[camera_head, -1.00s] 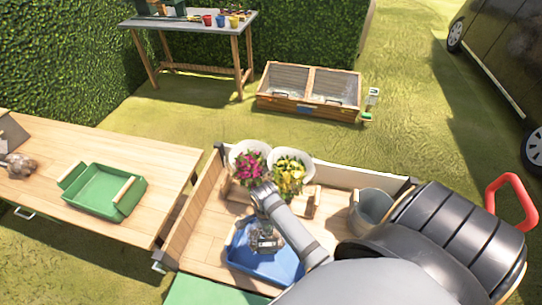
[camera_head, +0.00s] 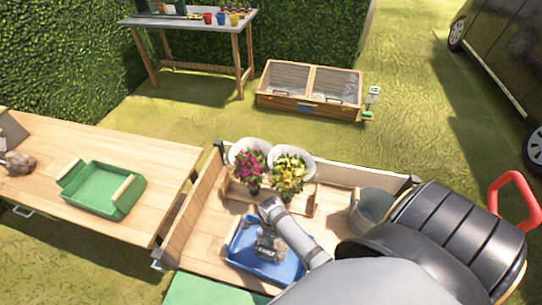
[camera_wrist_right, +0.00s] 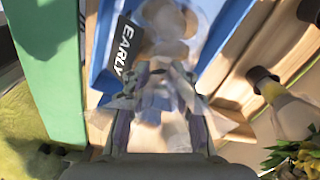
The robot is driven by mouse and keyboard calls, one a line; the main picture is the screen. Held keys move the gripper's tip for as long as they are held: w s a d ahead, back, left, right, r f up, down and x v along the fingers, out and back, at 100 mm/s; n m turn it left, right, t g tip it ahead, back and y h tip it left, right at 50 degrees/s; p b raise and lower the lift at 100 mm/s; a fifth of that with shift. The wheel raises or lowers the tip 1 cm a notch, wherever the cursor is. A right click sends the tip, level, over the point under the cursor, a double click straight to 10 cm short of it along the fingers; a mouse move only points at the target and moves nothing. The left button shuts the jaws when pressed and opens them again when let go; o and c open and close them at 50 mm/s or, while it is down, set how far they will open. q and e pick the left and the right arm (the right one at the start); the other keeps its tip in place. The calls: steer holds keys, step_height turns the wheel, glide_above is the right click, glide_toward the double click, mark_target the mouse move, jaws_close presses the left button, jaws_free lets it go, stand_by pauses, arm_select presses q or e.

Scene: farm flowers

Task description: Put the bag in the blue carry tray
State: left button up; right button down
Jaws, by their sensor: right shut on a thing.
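The bag (camera_head: 266,250) is clear plastic with brown round contents and a dark label reading "EARLY". In the head view it is at the blue carry tray (camera_head: 289,271), inside its outline. My right gripper (camera_head: 269,236) is shut on the bag from above. In the right wrist view the bag (camera_wrist_right: 168,28) lies between and beyond the fingers (camera_wrist_right: 155,78), with blue tray wall (camera_wrist_right: 228,38) close on its right. I cannot tell if the bag touches the tray floor. My left gripper is out of view.
The tray stands in a wooden cart bed (camera_head: 205,233). Two potted flowers (camera_head: 250,163) (camera_head: 290,172) stand behind it, and a grey bucket (camera_head: 371,211) is to the right. A green tray (camera_head: 100,190) sits on the left table (camera_head: 160,170).

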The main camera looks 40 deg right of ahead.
steer(key=shift+f, duration=2.05)
steer(key=shift+f+b, duration=0.1)
steer(key=shift+b, duration=0.25)
steer(key=c, duration=1)
jaws_free()
steer(key=shift+c, duration=0.2)
step_height(320, 180, up, 12)
steer(key=shift+r+p, duration=0.1)
steer(key=shift+p, duration=0.65)
steer(key=shift+r, duration=0.1)
